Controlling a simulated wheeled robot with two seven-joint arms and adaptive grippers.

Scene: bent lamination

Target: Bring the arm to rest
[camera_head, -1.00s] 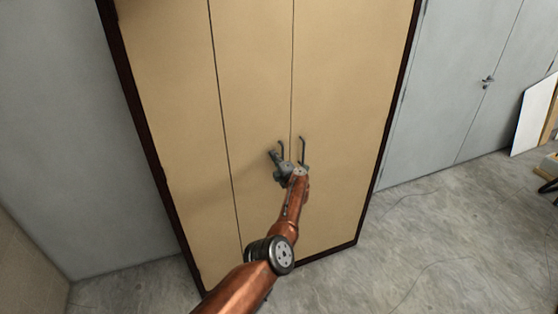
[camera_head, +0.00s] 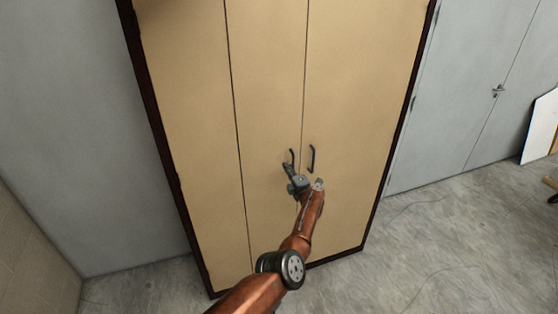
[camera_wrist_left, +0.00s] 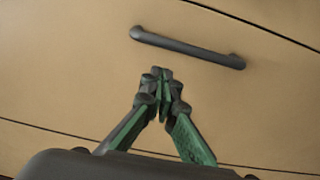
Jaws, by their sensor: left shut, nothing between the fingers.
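My left gripper (camera_head: 291,173) is in front of the tan cabinet (camera_head: 190,120), just below a dark door handle (camera_head: 292,157). In the left wrist view the gripper (camera_wrist_left: 163,75) has its green and dark fingers together at the tips, with nothing between them. A dark bar handle (camera_wrist_left: 188,47) lies just beyond the fingertips there, and the fingers are not around it. My copper-coloured left arm comes up from the bottom of the head view. My right gripper does not show.
A second handle (camera_head: 312,159) is on the adjoining door, across the seam. The cabinet doors look shut. A grey double door (camera_head: 460,100) and a leaning white panel (camera_head: 540,128) stand at the right. Bare concrete floor (camera_head: 420,240) lies in front of them.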

